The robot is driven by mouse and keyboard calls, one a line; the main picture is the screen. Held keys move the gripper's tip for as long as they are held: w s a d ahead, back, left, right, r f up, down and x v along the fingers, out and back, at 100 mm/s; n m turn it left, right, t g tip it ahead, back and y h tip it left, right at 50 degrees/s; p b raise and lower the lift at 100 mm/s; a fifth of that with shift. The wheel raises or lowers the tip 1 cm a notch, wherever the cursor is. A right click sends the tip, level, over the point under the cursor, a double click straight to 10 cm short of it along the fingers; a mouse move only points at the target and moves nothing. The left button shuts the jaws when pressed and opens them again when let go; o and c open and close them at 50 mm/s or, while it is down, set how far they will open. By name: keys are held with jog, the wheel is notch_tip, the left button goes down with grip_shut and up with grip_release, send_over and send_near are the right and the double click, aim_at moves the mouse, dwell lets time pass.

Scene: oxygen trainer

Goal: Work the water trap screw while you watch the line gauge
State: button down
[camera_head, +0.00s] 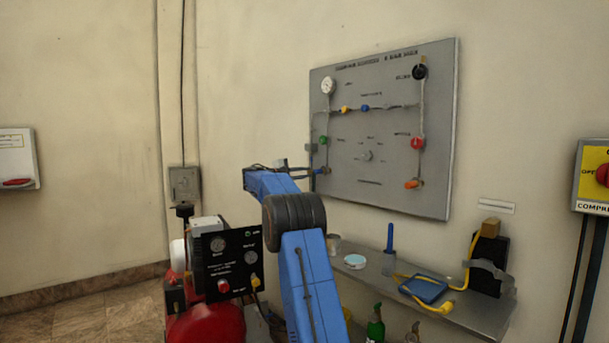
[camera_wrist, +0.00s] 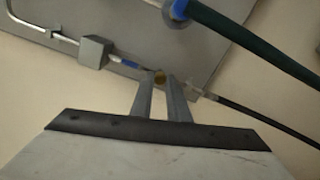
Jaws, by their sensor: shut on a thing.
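The grey wall panel (camera_head: 385,115) carries pipes, valves and a white round gauge (camera_head: 328,86) at its upper left; the gauge's reading is too small to tell. My gripper (camera_head: 314,173) reaches the panel's lower left edge. In the wrist view my gripper (camera_wrist: 160,88) has its two fingers closed around a small round brass-coloured screw (camera_wrist: 159,77), whose end shows between the fingertips. A grey block (camera_wrist: 95,52) and a short blue fitting (camera_wrist: 130,64) sit on the pipe just left of it. In the head view the screw is hidden.
A red compressor (camera_head: 208,322) with a black gauge box (camera_head: 232,262) stands below, left of my arm. A grey shelf (camera_head: 385,270) under the panel holds a blue tray (camera_head: 428,289) and yellow tubing. In the wrist view a dark green hose (camera_wrist: 255,45) crosses the upper right.

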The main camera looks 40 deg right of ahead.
jog(key=shift+f, duration=0.15)
jog(key=c, duration=1.7)
grip_release()
jog(key=shift+a, duration=0.15)
jog(key=a, duration=1.7)
jog(key=shift+w+a, duration=0.1)
